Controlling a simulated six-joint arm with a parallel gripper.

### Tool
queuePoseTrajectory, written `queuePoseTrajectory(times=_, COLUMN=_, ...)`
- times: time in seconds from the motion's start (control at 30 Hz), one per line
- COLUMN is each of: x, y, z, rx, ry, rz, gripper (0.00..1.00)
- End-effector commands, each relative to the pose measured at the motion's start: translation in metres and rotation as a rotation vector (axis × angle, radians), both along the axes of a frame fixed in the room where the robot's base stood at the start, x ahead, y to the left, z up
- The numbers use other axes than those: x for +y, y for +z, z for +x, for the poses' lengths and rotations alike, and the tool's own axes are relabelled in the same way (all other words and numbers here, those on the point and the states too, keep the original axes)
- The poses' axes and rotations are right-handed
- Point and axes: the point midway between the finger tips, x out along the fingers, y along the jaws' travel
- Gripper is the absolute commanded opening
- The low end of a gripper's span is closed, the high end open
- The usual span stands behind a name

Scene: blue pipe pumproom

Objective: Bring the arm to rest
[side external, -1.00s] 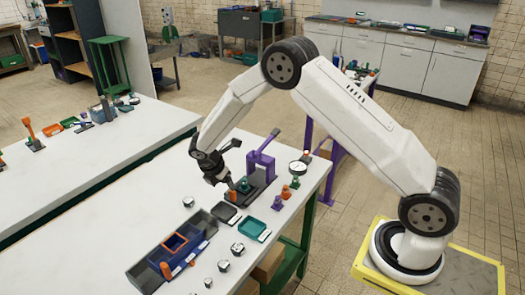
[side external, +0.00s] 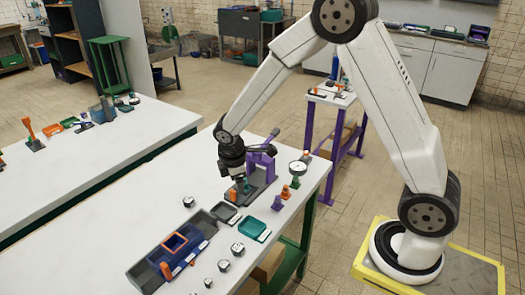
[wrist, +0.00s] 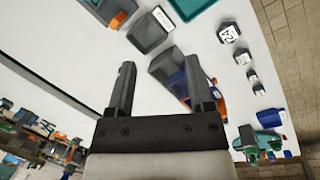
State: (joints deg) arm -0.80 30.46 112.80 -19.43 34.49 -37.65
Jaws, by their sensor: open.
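My gripper (side external: 234,178) hangs over the right part of the white workbench (side external: 135,215), just left of a purple lever press on a dark base (side external: 262,188). In the side view it points down, and its fingers are small and partly lost against the press. In the wrist view my gripper (wrist: 160,68) shows two dark fingers standing wide apart with nothing held between them. Below and beyond them lie a grey bin and a blue bin with orange.
A blue tray with an orange frame (side external: 172,250), a teal tray (side external: 252,229), a black tray (side external: 224,212) and several small metal blocks stand on the bench. A dial gauge (side external: 298,168) stands near the right edge. The bench's left part is clear.

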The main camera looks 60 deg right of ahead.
Motion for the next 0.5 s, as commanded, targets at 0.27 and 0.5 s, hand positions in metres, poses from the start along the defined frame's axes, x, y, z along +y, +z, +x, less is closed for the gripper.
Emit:
queuePoseTrajectory(times=0.27, x=0.014, y=0.029, z=-0.058, rx=-0.114, ry=-0.368, rz=0.131, gripper=0.68)
queuePoseTrajectory(times=0.5, x=0.022, y=0.043, z=-0.108, rx=-0.192, ry=-0.684, rz=0.238, gripper=0.68)
